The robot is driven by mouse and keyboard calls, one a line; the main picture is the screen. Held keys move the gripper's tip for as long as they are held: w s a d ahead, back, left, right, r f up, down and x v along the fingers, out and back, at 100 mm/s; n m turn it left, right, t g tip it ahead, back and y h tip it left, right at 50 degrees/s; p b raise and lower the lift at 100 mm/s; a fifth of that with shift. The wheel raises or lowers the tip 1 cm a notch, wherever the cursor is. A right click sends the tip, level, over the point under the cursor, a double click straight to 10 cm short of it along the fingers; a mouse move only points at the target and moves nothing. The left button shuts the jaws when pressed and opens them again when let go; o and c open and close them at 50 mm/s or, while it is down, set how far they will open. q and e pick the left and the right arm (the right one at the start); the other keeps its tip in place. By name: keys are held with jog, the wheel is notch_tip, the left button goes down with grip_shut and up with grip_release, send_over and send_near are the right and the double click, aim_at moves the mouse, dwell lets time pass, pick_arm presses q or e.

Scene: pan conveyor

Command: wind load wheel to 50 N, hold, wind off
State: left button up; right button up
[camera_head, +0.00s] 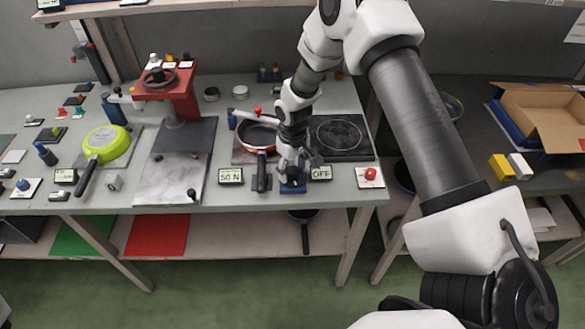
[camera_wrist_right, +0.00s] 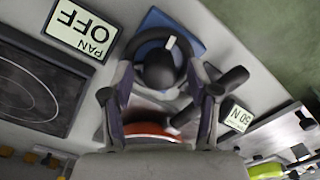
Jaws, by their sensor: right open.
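A dark wheel (camera_head: 159,78) sits on top of a red press head (camera_head: 172,95) at the left in the head view. The press stands on a grey plate (camera_head: 178,175). A display (camera_head: 230,176) reads 50 N; it also shows in the right wrist view (camera_wrist_right: 238,117). My right gripper (camera_head: 292,178) is well to the right of the wheel, over a black knob on a blue base (camera_head: 293,189). In the wrist view the open fingers (camera_wrist_right: 160,80) lie either side of the knob (camera_wrist_right: 160,68), which has a white mark. Contact cannot be told. My left gripper is out of view.
A PAN OFF display (camera_wrist_right: 82,33) stands beside the knob. A green pan (camera_head: 106,143) lies left. A red button (camera_head: 370,174) is right. An open cardboard box (camera_head: 540,110) stands far right.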

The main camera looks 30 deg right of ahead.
aim_at(293, 169)
notch_tip(293, 169, up, 12)
dwell(0.4)
jog(key=shift+d, duration=0.1)
jog(key=s+f, duration=0.1)
jog(key=f, duration=0.1)
jog(key=s+f+g, duration=0.1)
jog(key=s+f, duration=0.1)
jog(key=s+a+f+g, duration=0.1)
jog(key=f, duration=0.2)
jog(key=shift+s, duration=0.15)
jog(key=s+a+f+g, duration=0.1)
jog(key=s+a+f, duration=0.2)
jog(key=s+f, duration=0.45)
jog(key=s+a+f, duration=0.3)
jog(key=s+f, duration=0.1)
jog(key=s, duration=0.7)
jog(key=s+a+f+g, duration=0.1)
jog(key=s+a+f, duration=0.3)
jog(key=s, duration=0.6)
jog(key=w+t, duration=0.1)
jog(key=w+d+m+t, duration=0.1)
jog(key=w, duration=0.1)
jog(key=w+d+t, duration=0.1)
jog(key=t, duration=0.1)
jog(key=shift+w+f+m, duration=0.2)
jog(key=shift+m, duration=0.1)
jog(key=shift+s, duration=0.1)
